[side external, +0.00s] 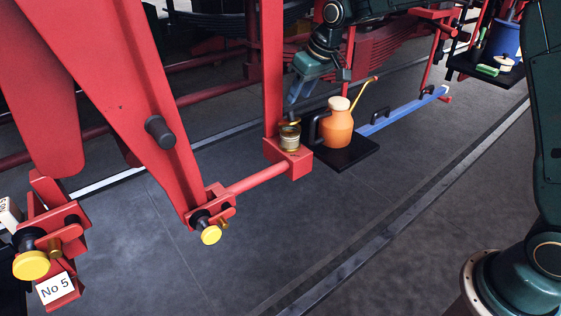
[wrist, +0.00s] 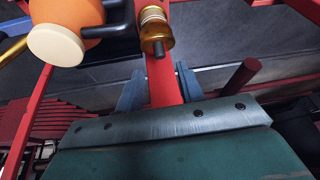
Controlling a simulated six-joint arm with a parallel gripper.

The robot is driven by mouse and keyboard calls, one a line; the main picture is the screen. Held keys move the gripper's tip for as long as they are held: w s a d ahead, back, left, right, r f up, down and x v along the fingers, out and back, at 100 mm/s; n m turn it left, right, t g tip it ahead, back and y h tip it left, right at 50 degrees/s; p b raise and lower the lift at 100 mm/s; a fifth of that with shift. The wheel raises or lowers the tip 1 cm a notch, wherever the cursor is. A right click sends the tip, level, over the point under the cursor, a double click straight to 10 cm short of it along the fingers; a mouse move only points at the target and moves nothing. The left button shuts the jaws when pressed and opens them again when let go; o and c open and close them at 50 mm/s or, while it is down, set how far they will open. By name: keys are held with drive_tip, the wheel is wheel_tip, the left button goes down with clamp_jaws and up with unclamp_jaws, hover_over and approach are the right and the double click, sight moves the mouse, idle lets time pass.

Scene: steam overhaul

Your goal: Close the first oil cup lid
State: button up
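The brass oil cup (side external: 290,138) stands on the red block at the end of a red rod. Its gold lid (side external: 290,123) shows at the top; I cannot tell how far it is open. In the wrist view the gold lid with a dark knob (wrist: 158,48) lies just ahead of my fingers. My gripper (side external: 292,98) is just above the cup, pointing down, apart from the lid as far as I can see. In the wrist view my gripper (wrist: 160,85) has its two blue fingers apart, with nothing held between them.
An orange oil can (side external: 340,125) with a cream lid and long spout stands on a black tray (side external: 347,153) right beside the cup. A red upright (side external: 272,60) rises close behind the cup. A blue bar (side external: 405,110) lies farther right. The dark floor in front is clear.

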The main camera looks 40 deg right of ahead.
sight(292, 112)
drive_tip(key=shift+x, duration=3.2)
clamp_jaws()
